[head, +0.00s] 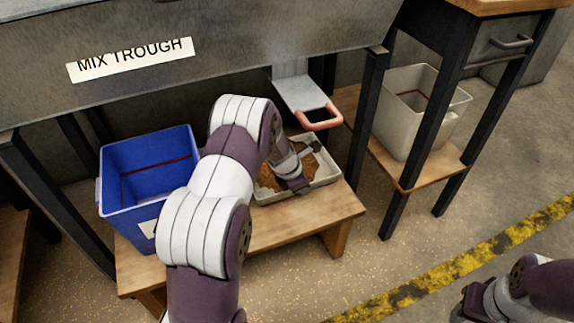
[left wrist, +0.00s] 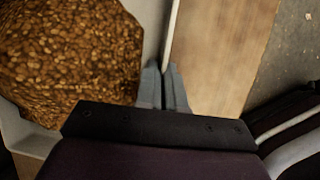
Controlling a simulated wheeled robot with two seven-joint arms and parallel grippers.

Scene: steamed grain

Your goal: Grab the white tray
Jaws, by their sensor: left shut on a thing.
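The white tray (head: 326,181) stands on a low wooden bench under the mix trough and holds brown grain (head: 270,178). My left gripper (head: 303,187) reaches down to the tray; my own arm covers part of it. In the left wrist view, the gripper's two grey fingers (left wrist: 163,88) are shut on the thin tray wall (left wrist: 170,35). The grain (left wrist: 70,55) lies to the left of that wall and bare bench wood lies to the right. My right gripper (head: 472,304) is at the lower right, apart from the tray, with its fingers unclear.
A blue bin (head: 118,185) stands on the bench left of the tray. The trough chute with a red-edged lip (head: 320,118) hangs just above and behind the tray. A dark table leg (head: 365,120) rises at the right. A pale bin (head: 395,130) stands on a lower shelf.

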